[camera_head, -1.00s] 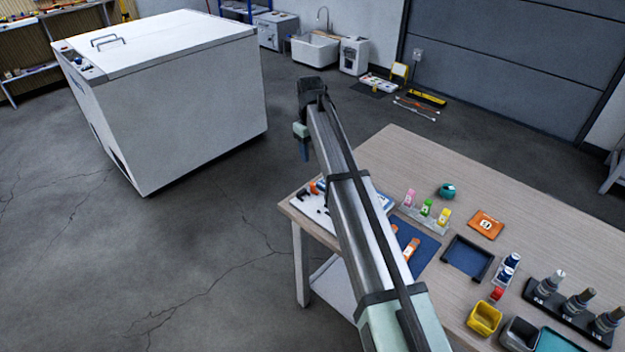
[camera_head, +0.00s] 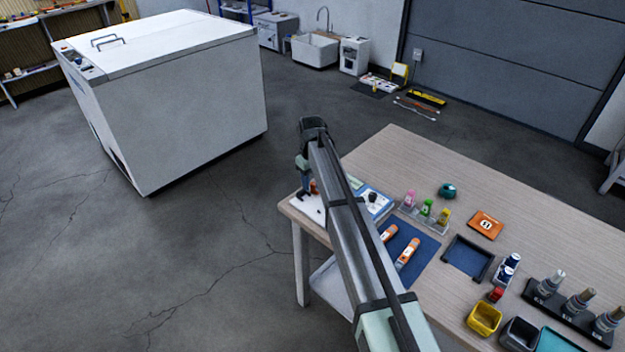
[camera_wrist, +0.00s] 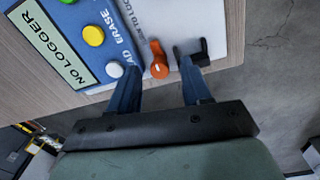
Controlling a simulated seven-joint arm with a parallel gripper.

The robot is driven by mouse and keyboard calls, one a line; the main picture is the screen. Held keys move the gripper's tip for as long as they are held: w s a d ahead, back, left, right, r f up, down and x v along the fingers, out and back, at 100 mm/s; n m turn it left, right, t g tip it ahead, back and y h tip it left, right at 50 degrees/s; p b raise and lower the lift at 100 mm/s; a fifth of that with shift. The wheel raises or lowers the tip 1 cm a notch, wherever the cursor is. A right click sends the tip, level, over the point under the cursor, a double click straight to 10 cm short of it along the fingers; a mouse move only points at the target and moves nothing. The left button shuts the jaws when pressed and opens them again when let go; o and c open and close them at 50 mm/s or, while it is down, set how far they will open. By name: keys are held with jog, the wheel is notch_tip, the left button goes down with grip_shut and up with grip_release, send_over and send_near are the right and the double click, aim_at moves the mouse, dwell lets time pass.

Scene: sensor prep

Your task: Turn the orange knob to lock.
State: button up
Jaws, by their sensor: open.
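The orange knob (camera_wrist: 159,67) stands on a white panel (camera_wrist: 228,18) near the table's edge in the wrist view. Printing on the panel beside it ends in "TO LOCK". In the wrist view the knob shows between the fingertips, closer to the left one. I cannot tell whether a finger touches it. In the head view my gripper (camera_head: 304,190) is low over the panel at the table's left corner.
A black bracket (camera_wrist: 194,55) is beside the right fingertip. A blue panel with a "NO LOGGER" display (camera_wrist: 62,45) and coloured buttons lies to the left. In the head view, a blue mat (camera_head: 425,252) with orange tools and a bottle rack (camera_head: 432,222) are right of my arm.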

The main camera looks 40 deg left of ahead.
grip_shut()
dwell(0.4)
